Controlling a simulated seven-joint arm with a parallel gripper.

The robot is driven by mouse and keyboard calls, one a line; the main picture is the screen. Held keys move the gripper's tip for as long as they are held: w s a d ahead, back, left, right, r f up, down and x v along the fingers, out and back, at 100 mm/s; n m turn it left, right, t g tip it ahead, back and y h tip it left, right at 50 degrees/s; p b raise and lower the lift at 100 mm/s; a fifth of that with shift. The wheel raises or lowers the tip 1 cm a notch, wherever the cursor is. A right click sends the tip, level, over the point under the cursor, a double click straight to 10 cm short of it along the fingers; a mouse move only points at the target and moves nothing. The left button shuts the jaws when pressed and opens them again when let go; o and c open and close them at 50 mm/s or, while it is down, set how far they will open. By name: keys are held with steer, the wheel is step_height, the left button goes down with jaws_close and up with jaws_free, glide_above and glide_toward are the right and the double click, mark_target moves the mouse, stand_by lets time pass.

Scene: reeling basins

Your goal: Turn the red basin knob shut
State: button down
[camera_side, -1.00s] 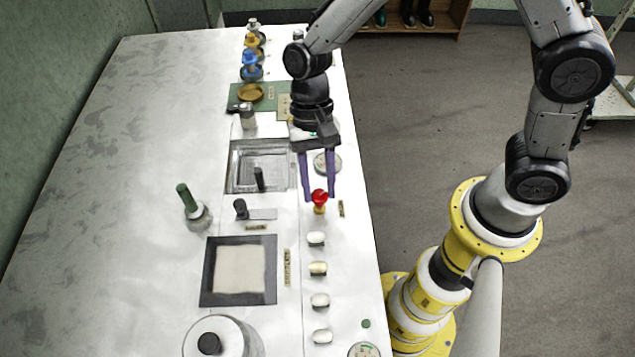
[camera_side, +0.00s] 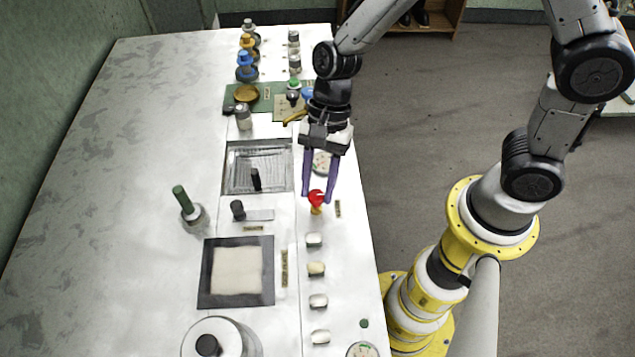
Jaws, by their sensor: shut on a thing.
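The red knob (camera_side: 316,196) sits on a short yellow stem on the white counter (camera_side: 120,200), right of the middle. My gripper (camera_side: 318,193) comes from the far side with its two purple fingers, one to the left and one to the right of the knob, and is shut on it. The fingertips hide part of the knob's sides. A rectangular metal basin (camera_side: 240,180) is sunk in the counter to the left of my gripper. A small black post stands at its front edge.
A row of several pale rounded pieces (camera_side: 315,240) runs toward the front from the knob. A green-handled tool (camera_side: 182,200) stands left. A dark-framed pale square (camera_side: 237,270) lies front left. Bottles and blue and yellow knobs (camera_side: 247,68) stand at the back. The counter's left part is clear.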

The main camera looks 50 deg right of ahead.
stand_by(0.3)
steer(key=c, duration=0.5)
jaws_free()
steer(key=v, duration=1.3)
steer(key=shift+d+r, duration=0.25)
steer(key=shift+r, duration=0.1)
